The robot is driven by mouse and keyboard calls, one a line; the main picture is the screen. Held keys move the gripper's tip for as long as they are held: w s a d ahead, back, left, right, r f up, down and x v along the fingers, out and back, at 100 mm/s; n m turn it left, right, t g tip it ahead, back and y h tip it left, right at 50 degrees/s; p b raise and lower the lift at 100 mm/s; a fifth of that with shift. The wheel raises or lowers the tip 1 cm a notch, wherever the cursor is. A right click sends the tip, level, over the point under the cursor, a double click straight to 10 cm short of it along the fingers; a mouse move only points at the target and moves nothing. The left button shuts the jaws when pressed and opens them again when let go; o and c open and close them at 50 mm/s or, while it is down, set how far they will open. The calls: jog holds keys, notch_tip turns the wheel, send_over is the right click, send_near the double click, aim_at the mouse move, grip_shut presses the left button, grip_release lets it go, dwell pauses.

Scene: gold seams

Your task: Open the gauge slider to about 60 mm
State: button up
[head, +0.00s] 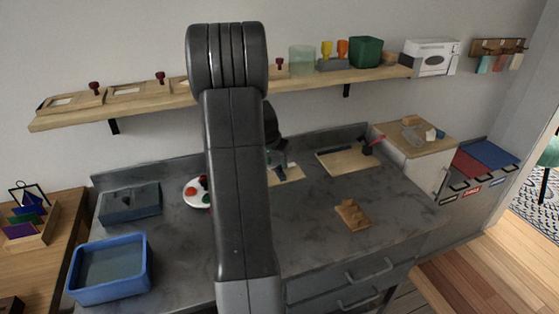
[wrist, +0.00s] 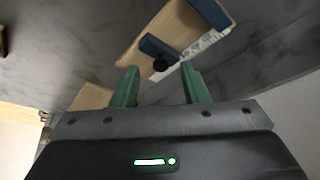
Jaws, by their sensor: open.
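The gauge is a pale wooden board (wrist: 165,30) with a white marked scale (wrist: 207,43), seen at the top of the wrist view. Its slider is a dark blue bar (wrist: 155,45) with a black knob (wrist: 160,65). A second dark blue block (wrist: 212,12) sits at the board's upper right, with a gap between them. My gripper (wrist: 159,68) is open, its green fingers on either side of the knob in the picture; I cannot tell if they touch it. In the head view the gauge board (head: 291,173) is partly hidden behind my arm.
A board with a red-handled tool (head: 350,159) lies right of the gauge on the grey counter. A small wooden block (head: 352,213) lies nearer. A white plate (head: 192,193), a grey box (head: 130,203) and a blue bin (head: 112,268) stand left. A shelf (head: 150,103) runs above.

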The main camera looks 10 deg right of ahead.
aim_at(280, 167)
jog(key=shift+w+d+f, duration=0.7)
jog(key=shift+w+f, duration=0.25)
jog(key=shift+f, duration=0.1)
jog(key=shift+w+f, duration=0.15)
jog(key=shift+f, duration=0.2)
grip_shut()
